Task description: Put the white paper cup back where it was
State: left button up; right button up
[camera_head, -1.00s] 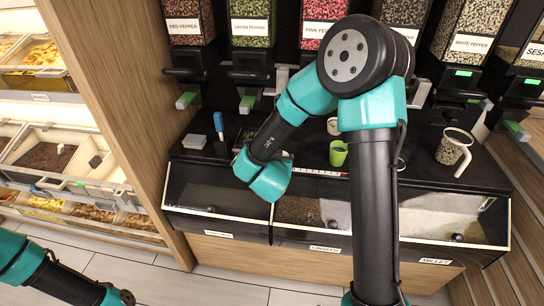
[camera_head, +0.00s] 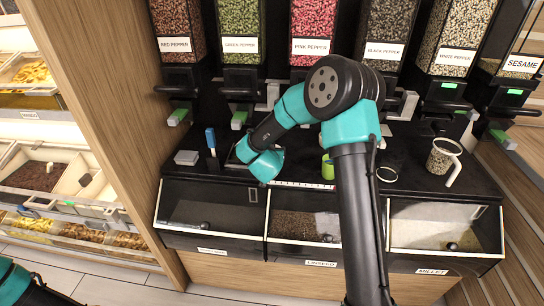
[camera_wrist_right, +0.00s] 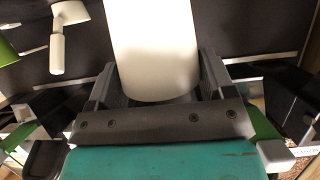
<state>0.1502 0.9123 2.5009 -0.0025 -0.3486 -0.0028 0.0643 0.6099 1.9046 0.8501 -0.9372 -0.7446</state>
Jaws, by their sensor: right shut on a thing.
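The white paper cup (camera_wrist_right: 152,45) shows in the right wrist view as a plain white cylinder between the two fingers. My right gripper (camera_wrist_right: 160,82) is shut on it. In the head view my right forearm reaches down and left over the black counter and hides the gripper and the cup. What is under the cup cannot be seen. Only a piece of my left arm shows at the lower left corner of the head view; its gripper is out of view.
On the black counter (camera_head: 410,160) stand a green cup (camera_head: 327,168), a handled clear jug of pepper (camera_head: 440,158), a grey block (camera_head: 186,157) and a blue-handled tool (camera_head: 211,140). A white rim (camera_head: 387,174) shows beside my arm. Dispensers line the back; covered bins are in front.

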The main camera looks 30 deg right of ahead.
jog(key=shift+w+d+f, duration=0.1)
jog(key=shift+w+d, duration=0.2)
jog(key=shift+w, duration=0.2)
jog(key=shift+w+d+f, duration=0.1)
jog(key=shift+w+d, duration=0.2)
jog(key=shift+w, duration=0.2)
jog(key=shift+f, duration=1.7)
jog(key=shift+f, duration=0.1)
jog(key=o, duration=1)
jog(key=shift+c, duration=0.2)
jog(key=v, duration=1.2)
